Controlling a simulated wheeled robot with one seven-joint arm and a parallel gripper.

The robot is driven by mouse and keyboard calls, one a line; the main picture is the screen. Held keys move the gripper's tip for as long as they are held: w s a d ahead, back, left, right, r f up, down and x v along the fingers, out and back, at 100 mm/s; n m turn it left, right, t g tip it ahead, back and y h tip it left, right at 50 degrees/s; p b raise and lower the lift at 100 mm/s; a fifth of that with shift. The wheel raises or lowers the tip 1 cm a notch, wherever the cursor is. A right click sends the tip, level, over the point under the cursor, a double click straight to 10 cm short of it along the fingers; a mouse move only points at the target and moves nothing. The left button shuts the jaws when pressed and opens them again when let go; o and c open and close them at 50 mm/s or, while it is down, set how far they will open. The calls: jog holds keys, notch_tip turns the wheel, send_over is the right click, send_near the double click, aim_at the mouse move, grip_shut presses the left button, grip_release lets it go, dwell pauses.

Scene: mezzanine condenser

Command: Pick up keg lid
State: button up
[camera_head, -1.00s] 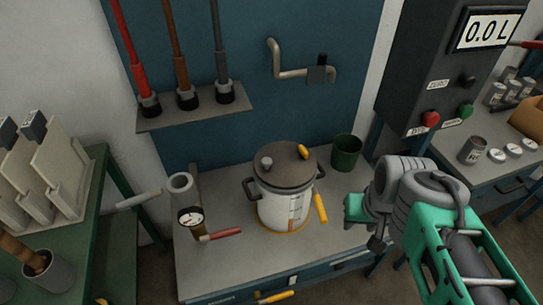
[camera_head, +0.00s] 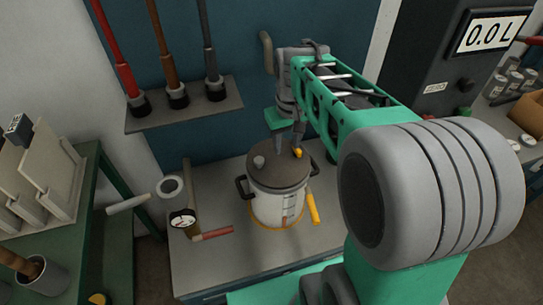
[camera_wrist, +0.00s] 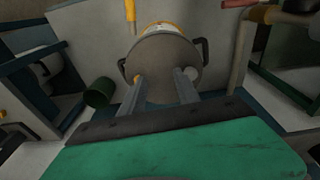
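The keg lid (camera_head: 279,171) is a dark grey-brown disc on top of a white keg (camera_head: 268,207). It carries a light grey knob (camera_head: 259,161) at left and a small yellow part (camera_head: 297,153) near its back right edge. The keg has dark side handles and stands upright on the bench. My gripper (camera_head: 287,146) points down over the back of the lid, fingers apart and nothing held. In the wrist view my gripper (camera_wrist: 161,80) spans part of the lid (camera_wrist: 165,62), with the knob beside the right finger. Whether the fingertips touch the lid cannot be told.
A pressure gauge (camera_head: 183,219) and red-handled valve (camera_head: 217,233) stand left of the keg; a yellow handle (camera_head: 312,209) is at its right. A tool shelf (camera_head: 187,108) hangs behind. A green cup (camera_wrist: 99,93) shows in the wrist view. The bench front (camera_head: 200,270) is bare.

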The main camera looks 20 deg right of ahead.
aim_at(278, 159)
jog(key=shift+g, duration=0.7)
jog(key=w+d, duration=0.2)
jog(key=w+d+f+p, duration=0.1)
jog(key=w+d, duration=0.1)
jog(key=w+d+f, duration=0.1)
jog(key=w+d, duration=0.1)
jog(key=w, duration=0.1)
jog(key=f+p, duration=0.1)
jog(key=f, duration=0.3)
jog(key=f+p, duration=0.1)
jog(key=f, duration=0.2)
jog(key=shift+s+d+f, duration=0.1)
jog(key=shift+d+f, duration=0.1)
jog(key=shift+f, duration=0.2)
jog(key=shift+c, duration=0.6)
grip_shut()
